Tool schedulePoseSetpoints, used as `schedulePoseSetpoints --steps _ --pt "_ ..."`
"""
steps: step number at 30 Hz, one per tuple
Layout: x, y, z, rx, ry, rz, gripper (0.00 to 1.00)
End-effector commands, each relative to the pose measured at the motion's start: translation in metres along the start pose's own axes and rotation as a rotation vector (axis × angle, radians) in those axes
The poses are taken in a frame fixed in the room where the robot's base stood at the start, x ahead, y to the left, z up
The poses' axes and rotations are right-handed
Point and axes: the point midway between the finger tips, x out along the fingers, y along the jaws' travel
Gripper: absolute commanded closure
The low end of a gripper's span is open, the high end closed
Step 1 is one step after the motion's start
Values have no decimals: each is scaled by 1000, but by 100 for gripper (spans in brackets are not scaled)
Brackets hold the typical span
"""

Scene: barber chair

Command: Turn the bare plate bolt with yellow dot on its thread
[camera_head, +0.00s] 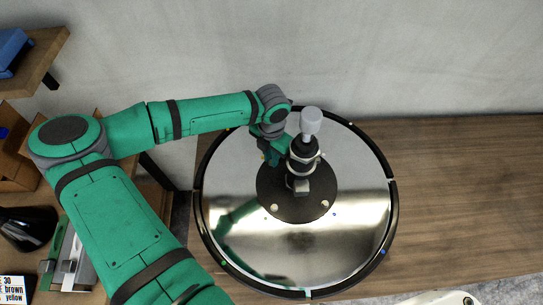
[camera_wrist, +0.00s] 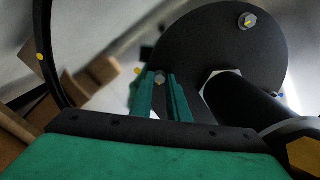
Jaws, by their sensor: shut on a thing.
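The round black plate (camera_head: 303,212) sits at the middle of the shiny disc-shaped base (camera_head: 235,235). A yellow dot (camera_head: 262,157) shows at its far-left edge, and in the wrist view the yellow dot (camera_wrist: 137,71) lies just left of my fingers. My gripper (camera_wrist: 160,82) has its two teal fingers shut on a small grey bolt (camera_wrist: 159,78) at the plate's edge beside that dot. The fingers hide most of the bolt, and its thread cannot be made out. In the head view my gripper (camera_head: 273,155) comes down left of the centre column and hides this bolt.
The centre column (camera_head: 303,155) with a grey top (camera_head: 311,122) stands close right of my gripper. Other plate bolts (camera_head: 274,207) (camera_head: 325,203) stand at the near side. A blue dot (camera_head: 334,214) is beside the right one. Wooden boxes (camera_head: 20,165) and a shelf are at left.

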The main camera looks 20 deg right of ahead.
Motion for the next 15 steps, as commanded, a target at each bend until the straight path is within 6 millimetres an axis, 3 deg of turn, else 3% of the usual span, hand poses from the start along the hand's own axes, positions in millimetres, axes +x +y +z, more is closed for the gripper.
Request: schedulePoseSetpoints --steps 15 --pt "-1 0 2 486 -4 2 100"
